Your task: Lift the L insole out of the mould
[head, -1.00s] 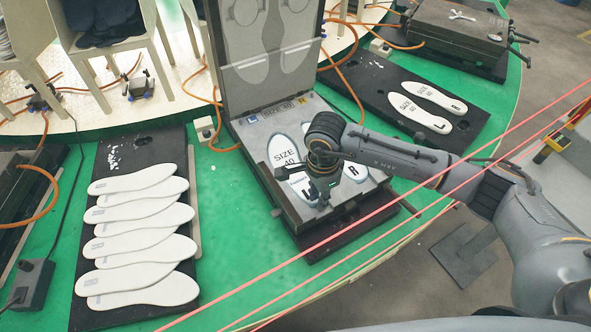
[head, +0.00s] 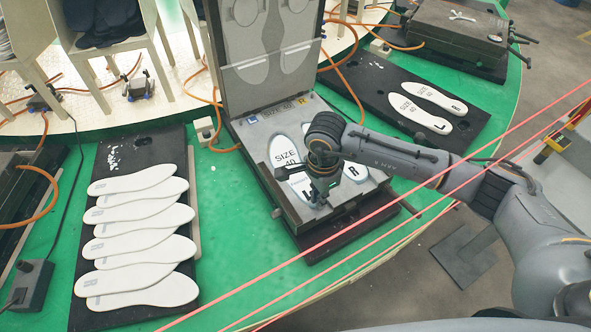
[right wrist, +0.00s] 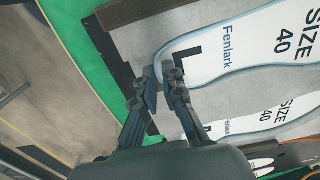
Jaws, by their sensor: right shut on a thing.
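The white L insole (head: 284,149), printed SIZE 40, lies in the left cavity of the open mould (head: 252,130). It also shows in the right wrist view (right wrist: 262,40), with its heel by my fingers. My right gripper (head: 314,193) is over the mould at the heel end of the L insole. In the right wrist view my right gripper (right wrist: 163,88) is shut on the heel edge of this insole. The fingers and arm hide part of the heel. The R insole (head: 353,171) lies beside it in the right cavity. My left gripper is not in view.
The mould lid (head: 228,72) stands raised behind. Several white insoles (head: 140,247) lie on a black plate at left, and a further pair (head: 420,113) lies on a plate at right. A closed mould (head: 455,30) stands at the back right. Orange hoses run behind.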

